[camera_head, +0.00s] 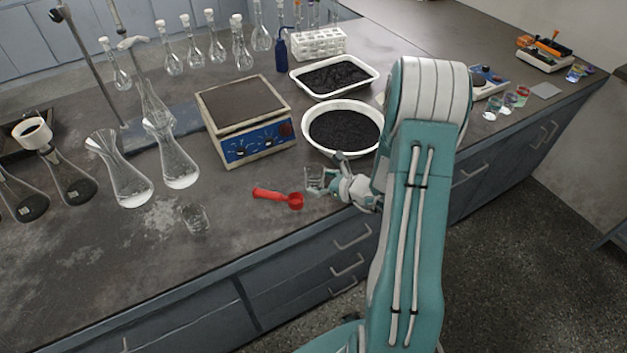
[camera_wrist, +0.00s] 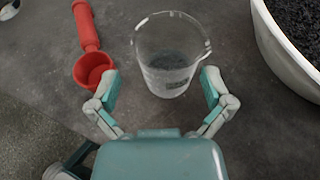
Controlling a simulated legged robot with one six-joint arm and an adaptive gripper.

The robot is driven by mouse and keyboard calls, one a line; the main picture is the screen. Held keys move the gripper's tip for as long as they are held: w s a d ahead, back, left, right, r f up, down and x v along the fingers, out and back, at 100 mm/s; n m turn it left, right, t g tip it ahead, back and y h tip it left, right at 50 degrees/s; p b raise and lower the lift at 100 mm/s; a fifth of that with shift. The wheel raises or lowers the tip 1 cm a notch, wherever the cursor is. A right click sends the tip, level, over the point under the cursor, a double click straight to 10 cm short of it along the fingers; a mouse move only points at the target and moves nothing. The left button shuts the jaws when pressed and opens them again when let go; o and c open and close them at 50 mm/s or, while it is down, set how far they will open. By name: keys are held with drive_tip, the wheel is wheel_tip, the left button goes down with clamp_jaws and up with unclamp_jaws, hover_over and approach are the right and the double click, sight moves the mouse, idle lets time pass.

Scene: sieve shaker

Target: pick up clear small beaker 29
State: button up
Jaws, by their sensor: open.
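A clear small beaker (camera_head: 314,179) stands upright on the bench near its front edge, beside the red scoop. In the wrist view the clear beaker (camera_wrist: 171,50) is just ahead of and partly between my fingertips, with faint markings on its wall. My gripper (camera_wrist: 160,80) is open, with one finger on each side of the beaker; I cannot tell whether either touches it. In the head view my gripper (camera_head: 337,174) comes at it from the right. A second clear small beaker (camera_head: 194,218) stands farther left. I cannot read which one is number 29.
A red scoop (camera_head: 277,198) lies close to the beaker's left and shows in the wrist view (camera_wrist: 92,68). A white bowl of dark grains (camera_head: 343,148) stands close behind, at upper right in the wrist view (camera_wrist: 288,40).

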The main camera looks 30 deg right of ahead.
sight(312, 179)
drive_tip(key=x, duration=0.3)
drive_tip(key=shift+w+d+f, duration=0.1)
drive_tip(key=shift+w+f, duration=0.05)
drive_tip(key=shift+w, duration=0.1)
drive_tip(key=shift+d, duration=0.5)
drive_tip(key=shift+a, duration=0.25)
drive_tip(key=c, duration=1.1)
drive_tip(key=shift+a, duration=0.25)
drive_tip(key=shift+c, duration=0.2)
drive_tip(key=shift+d, duration=0.1)
